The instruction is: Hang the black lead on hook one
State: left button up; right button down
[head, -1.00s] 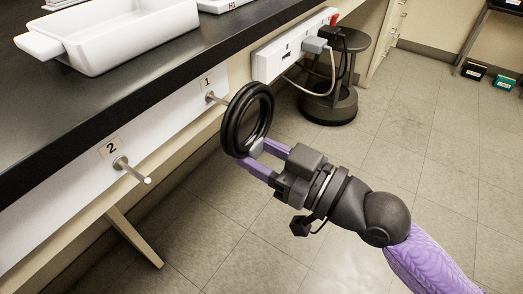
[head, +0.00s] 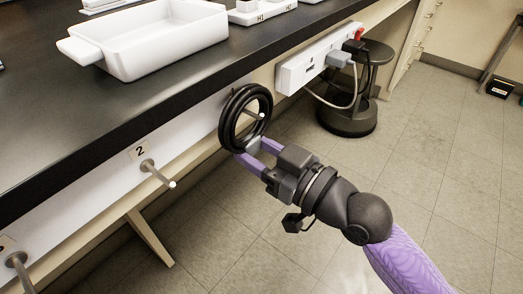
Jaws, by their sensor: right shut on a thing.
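The black lead (head: 228,120) is a coiled ring at the bench's front panel, upright and facing out. My right gripper (head: 252,150) is shut on the lower part of the coil. The pale peg of hook one (head: 256,114) shows through the ring's opening, its tip towards the right side. The coil appears to be around the peg; whether it touches the peg I cannot tell. The base of hook one and its label are hidden behind the coil. My left gripper is not in view.
Hook two (head: 158,173) sticks out to the left, empty, and another hook (head: 17,262) is at the lower left. A white power strip (head: 300,72) with plugs is at the right. A white tray (head: 160,45) stands on the black bench top (head: 110,108). A dark stool (head: 347,118) stands behind.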

jog(key=shift+f, duration=0.15)
jog(key=shift+f, duration=0.35)
jog(key=shift+c, duration=0.9)
grip_release()
jog(key=shift+c, duration=0.4)
jog(key=b+v, duration=0.1)
jog(key=v, duration=0.7)
jog(key=shift+b, duration=0.4)
jog(key=shift+r, duration=0.1)
jog(key=shift+d, duration=0.15)
